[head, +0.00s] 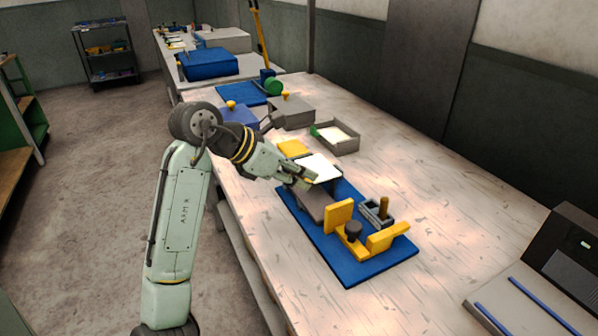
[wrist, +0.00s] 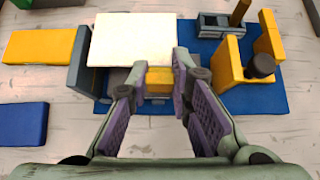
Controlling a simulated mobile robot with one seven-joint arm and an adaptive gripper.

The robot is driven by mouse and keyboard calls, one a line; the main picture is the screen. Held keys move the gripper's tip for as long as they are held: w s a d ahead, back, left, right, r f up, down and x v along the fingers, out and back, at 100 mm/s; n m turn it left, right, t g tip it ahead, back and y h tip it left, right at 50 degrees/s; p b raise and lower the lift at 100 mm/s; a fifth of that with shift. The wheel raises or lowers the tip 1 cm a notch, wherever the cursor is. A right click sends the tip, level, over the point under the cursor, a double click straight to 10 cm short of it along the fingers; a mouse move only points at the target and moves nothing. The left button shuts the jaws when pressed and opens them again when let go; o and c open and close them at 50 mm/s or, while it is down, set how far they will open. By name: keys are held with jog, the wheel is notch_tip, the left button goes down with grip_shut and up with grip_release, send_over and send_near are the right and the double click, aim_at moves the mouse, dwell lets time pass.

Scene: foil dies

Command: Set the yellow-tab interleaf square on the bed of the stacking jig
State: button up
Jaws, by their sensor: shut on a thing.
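My gripper (wrist: 159,82) is shut on the yellow tab (wrist: 160,74) of the interleaf, a flat white sheet (wrist: 133,40) reaching away from the fingers. In the head view my gripper (head: 306,181) holds the sheet (head: 321,167) at the far-left end of the stacking jig (head: 348,270), which has a blue base. The jig's dark grey bed (head: 312,204) shows partly beneath and nearer than the sheet. In the wrist view the sheet hides much of the bed, and its left edge overlaps a dark upright block (wrist: 78,68). The gap below the sheet cannot be told.
Yellow stops (head: 338,215) and a black knob (head: 353,230) stand at the jig's near end, beside a grey fixture with a brown handle (head: 383,207). A yellow block (head: 293,148) and an open grey tray (head: 346,147) lie beyond.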

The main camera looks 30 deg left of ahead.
jog(key=shift+f, duration=0.25)
jog(key=o, duration=0.9)
jog(key=shift+r, duration=0.2)
jog(key=b+v, duration=0.2)
jog(key=v, duration=1)
